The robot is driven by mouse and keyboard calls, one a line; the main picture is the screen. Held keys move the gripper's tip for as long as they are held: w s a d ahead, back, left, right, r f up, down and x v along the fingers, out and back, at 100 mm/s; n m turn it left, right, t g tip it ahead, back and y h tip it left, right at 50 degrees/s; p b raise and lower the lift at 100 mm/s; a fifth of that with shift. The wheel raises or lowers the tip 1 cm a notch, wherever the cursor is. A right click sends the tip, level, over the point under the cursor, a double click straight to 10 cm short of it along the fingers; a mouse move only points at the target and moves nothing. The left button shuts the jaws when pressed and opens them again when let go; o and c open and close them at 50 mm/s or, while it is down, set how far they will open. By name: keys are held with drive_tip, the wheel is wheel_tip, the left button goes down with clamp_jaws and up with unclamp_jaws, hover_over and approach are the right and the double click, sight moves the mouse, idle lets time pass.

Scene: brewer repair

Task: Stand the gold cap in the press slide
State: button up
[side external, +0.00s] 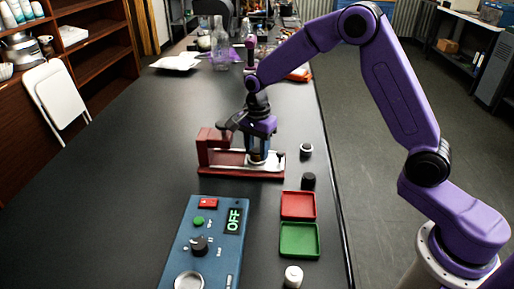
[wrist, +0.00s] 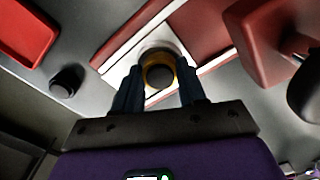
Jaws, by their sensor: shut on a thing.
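My gripper (side external: 257,152) is low over the red press (side external: 208,150) in the side view, fingers pointing down. In the wrist view its two dark fingers (wrist: 159,84) are shut on the gold cap (wrist: 147,76), one on each side. The cap shows as a gold ring with a dark round centre, and a pale round rim lies behind it. The pale press slide (wrist: 118,66) runs beneath the cap between red parts of the press. In the side view the slide (side external: 228,158) is partly hidden by my gripper. I cannot tell whether the cap touches the slide.
A black-and-white cap (side external: 306,150) and a black one (side external: 308,181) stand right of the press. A red tray (side external: 298,205), a green tray (side external: 299,240) and a white cap (side external: 293,276) are nearer. A blue control box (side external: 205,245) reads OFF. The table's left is clear.

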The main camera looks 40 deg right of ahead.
drive_tip(key=shift+f, duration=0.15)
drive_tip(key=o, duration=1.6)
drive_tip(key=shift+r, duration=4.1)
drive_tip(key=s+r+n, duration=0.2)
drive_tip(key=s+n, duration=1.7)
drive_tip(key=s, duration=0.6)
drive_tip(key=s+d+n, duration=0.1)
drive_tip(key=s+n, duration=0.1)
drive_tip(key=s, duration=0.1)
drive_tip(key=s+d+f+n, duration=0.1)
drive_tip(key=s+n, duration=0.2)
drive_tip(key=s, duration=0.1)
drive_tip(key=s+d+n, duration=0.2)
drive_tip(key=s+n, duration=0.1)
drive_tip(key=shift+s+f, duration=0.15)
drive_tip(key=shift+f, duration=0.05)
